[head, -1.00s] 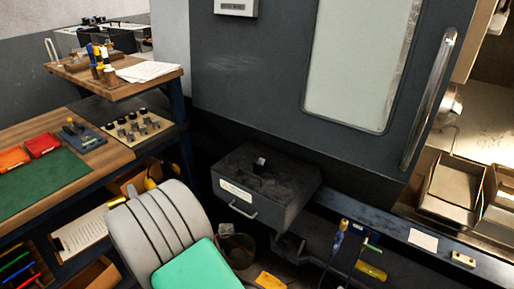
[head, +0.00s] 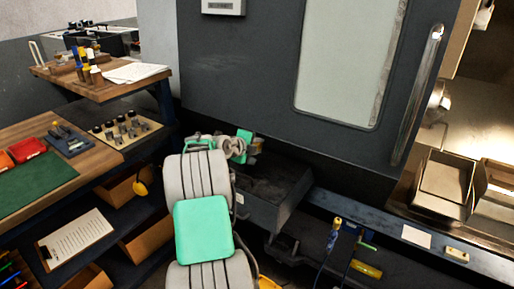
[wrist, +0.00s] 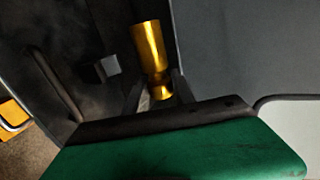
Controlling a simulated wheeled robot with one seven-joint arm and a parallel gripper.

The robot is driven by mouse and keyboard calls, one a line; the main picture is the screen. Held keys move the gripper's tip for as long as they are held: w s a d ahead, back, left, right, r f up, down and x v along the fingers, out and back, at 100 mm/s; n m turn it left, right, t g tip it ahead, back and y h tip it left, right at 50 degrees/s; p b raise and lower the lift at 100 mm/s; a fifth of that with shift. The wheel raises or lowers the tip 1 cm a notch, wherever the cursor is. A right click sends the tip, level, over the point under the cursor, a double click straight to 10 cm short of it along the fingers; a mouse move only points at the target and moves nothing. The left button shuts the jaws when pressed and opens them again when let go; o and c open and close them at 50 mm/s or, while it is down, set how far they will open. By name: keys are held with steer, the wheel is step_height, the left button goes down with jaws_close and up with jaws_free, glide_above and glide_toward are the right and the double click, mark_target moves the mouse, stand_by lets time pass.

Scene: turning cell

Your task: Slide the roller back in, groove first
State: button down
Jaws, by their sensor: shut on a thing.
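The gold roller (wrist: 149,47) shows in the wrist view, gripped at its near end. A narrow waist, like a groove, shows at this near end between my fingers, and the plain wide end points away from me. My gripper (wrist: 158,91) is shut on it. A small grey block (wrist: 107,67) stands on the dark surface left of the roller, apart from it in the picture. In the head view my arm hides the roller and the fingertips. I cannot make out the opening that takes the roller.
A dark box (head: 271,207) with a handle (wrist: 55,85) stands below the machine door (head: 265,75). The bench (head: 95,170) with trays is at left.

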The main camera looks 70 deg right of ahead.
steer(key=shift+f+b, duration=0.75)
steer(key=shift+f, duration=2.4)
steer(key=shift+f+b, duration=0.6)
steer(key=shift+b, duration=0.2)
steer(key=c, duration=1)
jaws_free()
steer(key=shift+o, duration=0.2)
steer(key=shift+f, duration=0.1)
steer(key=b+v, duration=0.1)
steer(key=v, duration=0.6)
steer(key=shift+a, duration=0.35)
